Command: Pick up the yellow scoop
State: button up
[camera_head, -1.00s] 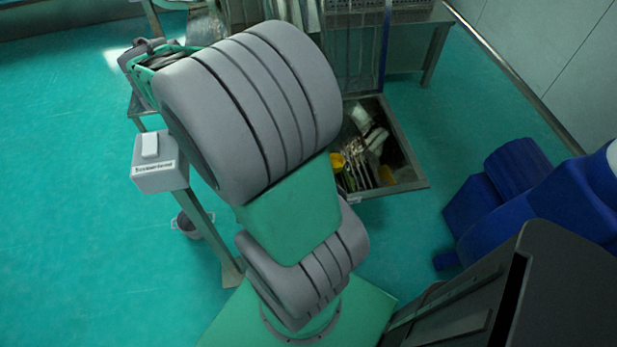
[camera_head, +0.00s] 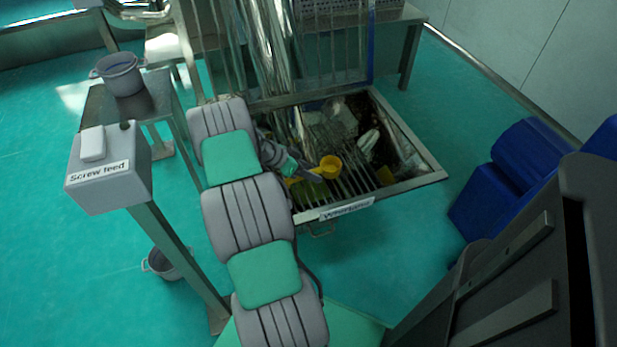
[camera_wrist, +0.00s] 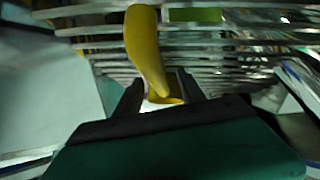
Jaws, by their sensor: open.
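The yellow scoop (camera_head: 329,167) lies on the metal grate of the vibrating sieve in the head view, its round bowl facing up. In the wrist view the yellow scoop (camera_wrist: 147,50) shows as a long curved yellow piece running toward my gripper. My gripper (camera_wrist: 162,92) is open, with its two dark fingers on either side of the scoop's near end. I cannot tell whether the fingers touch it. In the head view my gripper (camera_head: 309,177) is small beside the scoop, and its fingertips are hard to make out.
The sieve (camera_head: 412,144) has a raised metal frame around the grate, with pale items and debris inside. A screw feed box (camera_head: 108,178) on a post stands at left, near a grey pot (camera_head: 121,74) on a metal stand. Blue containers (camera_head: 506,177) stand at right.

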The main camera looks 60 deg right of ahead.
jog(key=shift+s+d+f, duration=0.15)
jog(key=shift+s+f, duration=0.05)
jog(key=shift+f, duration=0.1)
jog(key=shift+r, duration=0.1)
grip_shut()
